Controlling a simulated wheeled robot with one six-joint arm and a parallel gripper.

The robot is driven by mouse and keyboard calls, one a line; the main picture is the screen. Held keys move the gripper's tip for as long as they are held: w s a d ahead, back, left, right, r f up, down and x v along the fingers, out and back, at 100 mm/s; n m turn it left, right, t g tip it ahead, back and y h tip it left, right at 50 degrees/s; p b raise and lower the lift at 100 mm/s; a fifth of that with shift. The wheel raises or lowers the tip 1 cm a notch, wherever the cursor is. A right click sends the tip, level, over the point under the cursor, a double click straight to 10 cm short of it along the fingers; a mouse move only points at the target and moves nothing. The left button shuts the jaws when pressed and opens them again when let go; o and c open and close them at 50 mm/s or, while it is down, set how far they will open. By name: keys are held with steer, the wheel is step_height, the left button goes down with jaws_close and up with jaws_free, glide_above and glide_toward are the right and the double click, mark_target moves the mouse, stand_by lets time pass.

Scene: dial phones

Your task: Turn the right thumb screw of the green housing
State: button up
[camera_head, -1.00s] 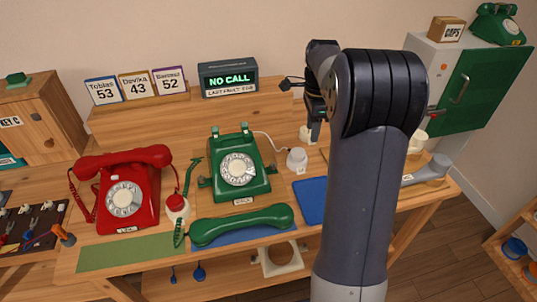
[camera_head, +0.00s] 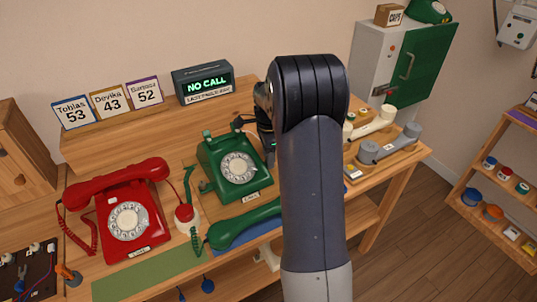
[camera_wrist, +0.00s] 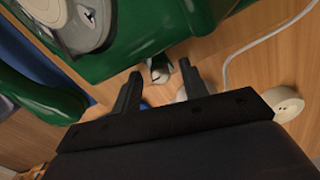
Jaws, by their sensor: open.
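The green housing (camera_head: 215,160) is a green dial phone body in the middle of the bench, and its lower side fills the top of the wrist view (camera_wrist: 150,38). A small pale grey knob, seemingly the right thumb screw (camera_wrist: 158,70), sticks out of the housing's side in the wrist view. My gripper (camera_wrist: 160,74) is open, with one finger on each side of the knob in the picture. Contact cannot be told. In the head view my arm hides the fingers and the right thumb screw.
The green handset (camera_head: 245,222) lies in front of the housing. A red phone (camera_head: 125,215) stands to the left. In the wrist view a white cable (camera_wrist: 255,42) and a round white piece (camera_wrist: 287,104) lie right of the fingers. Grey (camera_head: 370,152) and cream (camera_head: 375,124) handsets lie farther right.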

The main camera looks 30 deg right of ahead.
jaws_close()
steer(key=shift+n, duration=0.4)
steer(key=n+p, duration=0.1)
steer(key=n, duration=0.4)
steer(key=shift+r+n+p, duration=0.1)
steer(key=shift+n+p, duration=0.2)
steer(key=shift+p, duration=0.1)
steer(key=n+p, duration=0.1)
steer(key=n, duration=0.5)
stand_by(0.4)
jaws_free()
